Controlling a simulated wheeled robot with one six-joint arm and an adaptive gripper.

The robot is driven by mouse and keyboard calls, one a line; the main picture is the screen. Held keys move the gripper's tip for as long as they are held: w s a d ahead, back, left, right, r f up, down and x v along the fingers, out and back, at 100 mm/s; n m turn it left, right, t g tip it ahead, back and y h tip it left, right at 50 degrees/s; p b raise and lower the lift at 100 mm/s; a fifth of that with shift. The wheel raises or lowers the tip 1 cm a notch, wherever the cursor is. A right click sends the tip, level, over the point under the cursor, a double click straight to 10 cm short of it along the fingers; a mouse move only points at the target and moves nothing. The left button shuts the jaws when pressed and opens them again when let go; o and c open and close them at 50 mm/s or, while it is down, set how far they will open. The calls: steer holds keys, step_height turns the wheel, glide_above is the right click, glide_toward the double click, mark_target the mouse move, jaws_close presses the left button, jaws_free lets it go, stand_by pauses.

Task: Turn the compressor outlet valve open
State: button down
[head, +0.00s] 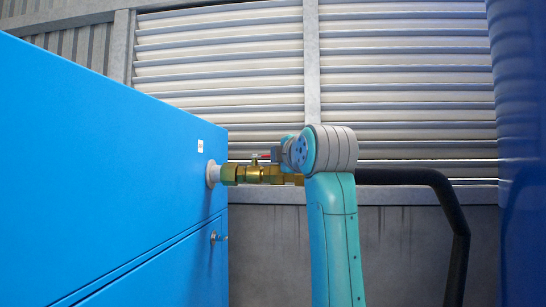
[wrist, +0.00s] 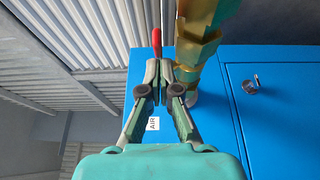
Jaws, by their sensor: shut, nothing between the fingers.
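The compressor outlet valve (head: 254,174) is a brass fitting on a white collar at the blue cabinet's side. In the wrist view its brass body (wrist: 200,38) runs up from the cabinet. Its red handle (wrist: 157,42) shows just beyond my fingertips, beside the brass; in the head view only a bit of red shows above the valve, the rest hidden by my wrist. My gripper (wrist: 158,72) is shut and empty, its fingertips at the handle's near end. I cannot tell whether they touch it. My arm hides the gripper's fingers in the head view.
The blue cabinet (head: 110,150) fills the left, with a latch (wrist: 250,85) and an "AIR" label (wrist: 153,124). A black hose (head: 440,185) runs right behind my arm and bends down. A dark blue tank (head: 520,150) stands at the right edge. A louvred wall (head: 220,70) is behind.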

steer(key=shift+y, duration=0.3)
steer(key=shift+w+d, duration=0.6)
steer(key=shift+w, duration=0.35)
steer(key=shift+w+d, duration=0.6)
steer(key=shift+w, duration=0.3)
